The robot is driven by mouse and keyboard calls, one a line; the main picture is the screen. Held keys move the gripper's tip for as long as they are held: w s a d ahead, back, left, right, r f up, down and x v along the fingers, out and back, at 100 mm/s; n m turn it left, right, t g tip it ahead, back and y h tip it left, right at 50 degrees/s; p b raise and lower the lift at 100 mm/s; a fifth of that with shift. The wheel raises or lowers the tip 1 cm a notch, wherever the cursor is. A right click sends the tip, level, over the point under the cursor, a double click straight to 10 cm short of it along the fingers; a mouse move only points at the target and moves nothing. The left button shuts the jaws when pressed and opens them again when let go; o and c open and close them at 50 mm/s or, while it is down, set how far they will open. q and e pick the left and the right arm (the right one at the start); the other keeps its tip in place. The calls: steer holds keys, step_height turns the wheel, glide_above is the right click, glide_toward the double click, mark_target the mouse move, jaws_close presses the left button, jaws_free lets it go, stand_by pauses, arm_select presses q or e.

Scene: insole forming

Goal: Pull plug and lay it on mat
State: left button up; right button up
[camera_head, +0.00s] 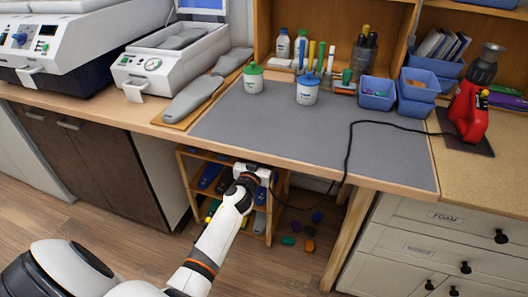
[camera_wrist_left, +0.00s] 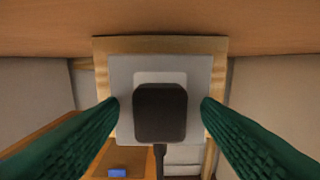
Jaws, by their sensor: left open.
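A dark plug (camera_wrist_left: 160,112) sits in a pale socket on a grey plate (camera_wrist_left: 120,75), which has a wooden backing, below the bench top. My left gripper (camera_wrist_left: 160,104) is open, with one green finger on each side of the plug and visible gaps between. In the head view my left gripper (camera_head: 262,172) is at the bench's front edge; its fingertips and the plug are hidden there. The grey mat (camera_head: 240,125) lies on the bench. A black cord (camera_head: 349,145) runs from the red tool (camera_head: 468,108) across the mat and over the front edge. My right gripper is out of view.
A white bottle with a green lid (camera_head: 253,80) and one with a blue lid (camera_head: 307,92) stand on the mat's back part. Blue bins (camera_head: 378,97) stand at its back right. A low shelf (camera_head: 205,180) is under the bench. The mat's front is mostly clear.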

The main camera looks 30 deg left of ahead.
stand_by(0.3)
arm_select(q)
jaws_close()
steer(key=p+v, duration=0.1)
steer(key=v, duration=0.5)
steer(key=shift+p, duration=0.3)
stand_by(0.9)
steer(key=shift+s, duration=0.15)
steer(key=p+v, duration=0.2)
steer(key=v, duration=1)
steer(key=shift+s, duration=0.35)
stand_by(0.5)
